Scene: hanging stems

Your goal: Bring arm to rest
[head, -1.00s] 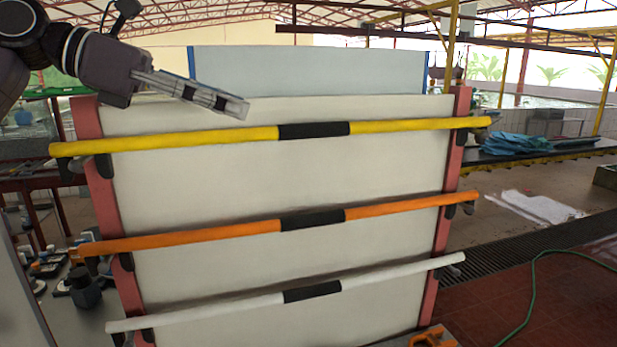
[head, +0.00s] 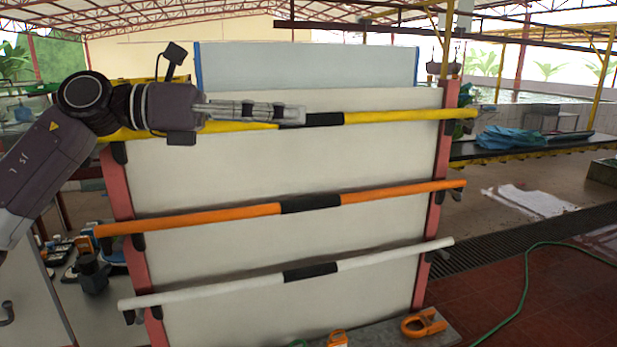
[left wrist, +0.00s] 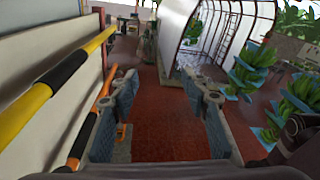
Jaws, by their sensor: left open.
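My left gripper (head: 296,114) reaches in from the left in the head view, in front of the upper part of the white panel. It overlaps the yellow bar (head: 400,116) in the picture. In the left wrist view my left gripper (left wrist: 160,105) has its two fingers wide apart with nothing between them. There the yellow bar (left wrist: 22,112) with its black middle lies to the left of the fingers, apart from them. An orange bar (head: 200,217) and a white bar (head: 220,291) hang below. My right gripper is not in view.
The white panel (head: 280,165) stands in a red-sided frame. An orange tool (head: 424,323) lies on a ledge (head: 385,335) at its foot. Dark objects (head: 92,275) stand at the lower left. A table with blue cloth (head: 520,138) is at the right. A green hose (head: 525,285) lies on the floor.

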